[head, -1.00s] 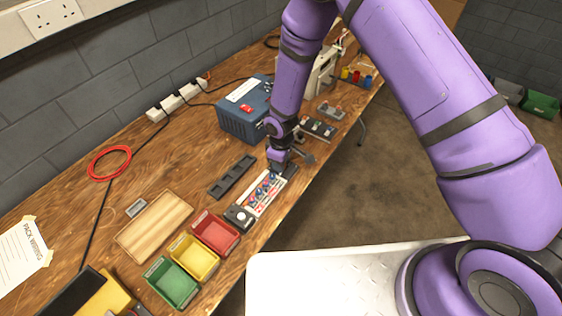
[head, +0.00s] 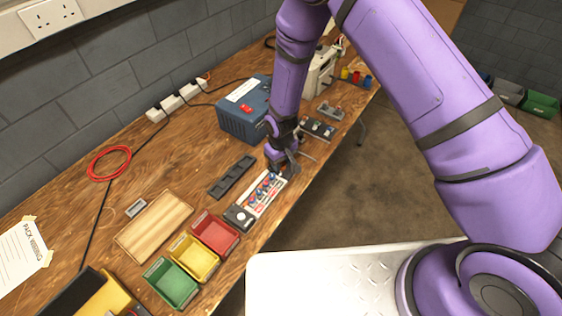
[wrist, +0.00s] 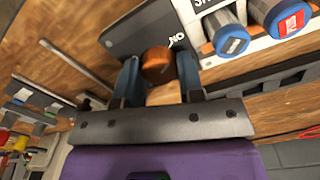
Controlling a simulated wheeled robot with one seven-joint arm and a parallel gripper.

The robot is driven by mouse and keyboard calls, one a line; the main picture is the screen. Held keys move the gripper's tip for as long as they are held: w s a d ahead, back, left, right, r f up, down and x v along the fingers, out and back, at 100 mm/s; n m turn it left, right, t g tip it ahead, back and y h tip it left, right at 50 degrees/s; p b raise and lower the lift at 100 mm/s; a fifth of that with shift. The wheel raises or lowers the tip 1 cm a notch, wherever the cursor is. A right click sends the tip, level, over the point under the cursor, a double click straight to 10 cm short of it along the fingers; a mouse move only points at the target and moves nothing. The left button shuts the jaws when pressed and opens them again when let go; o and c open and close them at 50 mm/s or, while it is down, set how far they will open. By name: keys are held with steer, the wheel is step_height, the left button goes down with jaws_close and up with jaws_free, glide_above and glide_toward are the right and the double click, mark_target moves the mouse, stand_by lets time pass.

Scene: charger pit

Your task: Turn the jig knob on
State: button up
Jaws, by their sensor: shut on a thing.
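The jig is a white strip (head: 262,194) with a row of blue and red cells, lying along the bench's front edge. In the wrist view its dark end plate (wrist: 118,40) carries an ON mark (wrist: 177,41). The brown-orange jig knob (wrist: 157,66) stands out from this plate, between my fingers. My gripper (wrist: 159,78) is shut on the knob, one blue-grey finger at each side. In the head view my gripper (head: 284,168) is at the jig's far right end, and it hides the knob. The knob's pointing direction is not clear.
A black box with a round white dial (head: 240,216) sits at the jig's near end. A black slotted tray (head: 232,177) lies behind the jig. Red (head: 216,234), yellow (head: 194,257) and green bins (head: 172,283) stand to the left. A blue power unit (head: 243,108) is behind.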

stand_by(0.3)
steer(key=o, duration=0.9)
step_height(320, 180, up, 11)
steer(key=shift+f, duration=0.1)
stand_by(0.4)
steer(key=s+d+r+m+t, duration=0.1)
steer(key=d+r, duration=0.4)
steer(key=r, duration=0.5)
steer(key=s+d+r+m+t, duration=0.1)
steer(key=s+d+r, duration=0.1)
steer(key=d+r, duration=0.5)
steer(key=s+d+r+m+t, duration=0.1)
steer(key=d+r, duration=0.2)
steer(key=r, duration=0.9)
steer(key=s+d+r+m, duration=0.1)
steer(key=s+d+r, duration=0.3)
steer(key=s, duration=0.3)
steer(key=s+d+r+m+t, duration=0.1)
steer(key=s+d+r, duration=0.3)
steer(key=s, duration=0.4)
steer(key=s+d+r+m+t, duration=0.1)
steer(key=s+d+r, duration=0.3)
steer(key=s, duration=0.3)
steer(key=shift+s+r+m, duration=0.3)
steer(key=shift+r, duration=0.25)
